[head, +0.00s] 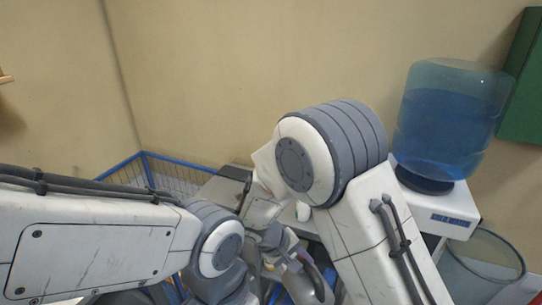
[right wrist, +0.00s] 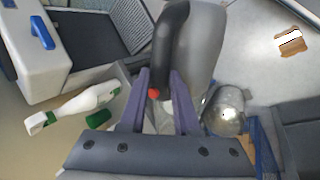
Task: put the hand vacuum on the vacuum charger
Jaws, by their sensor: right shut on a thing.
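The hand vacuum (right wrist: 200,42), with a grey body, a dark handle and a small red button, is in the upper middle of the right wrist view. My right gripper (right wrist: 161,76) is shut on its dark handle, with one finger on each side. In the head view my right gripper (head: 270,238) is low in the middle, largely hidden by my arms. My left arm comes in from the left, but its gripper does not show. I cannot make out the vacuum charger in either view.
A blue-rimmed wire basket (head: 160,172) stands by the wall. A water cooler with a blue bottle (head: 445,120) and a wire bin (head: 483,262) are at right. The right wrist view shows a white-green bottle (right wrist: 85,104), a shiny metal vessel (right wrist: 226,110) and a white case (right wrist: 40,55).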

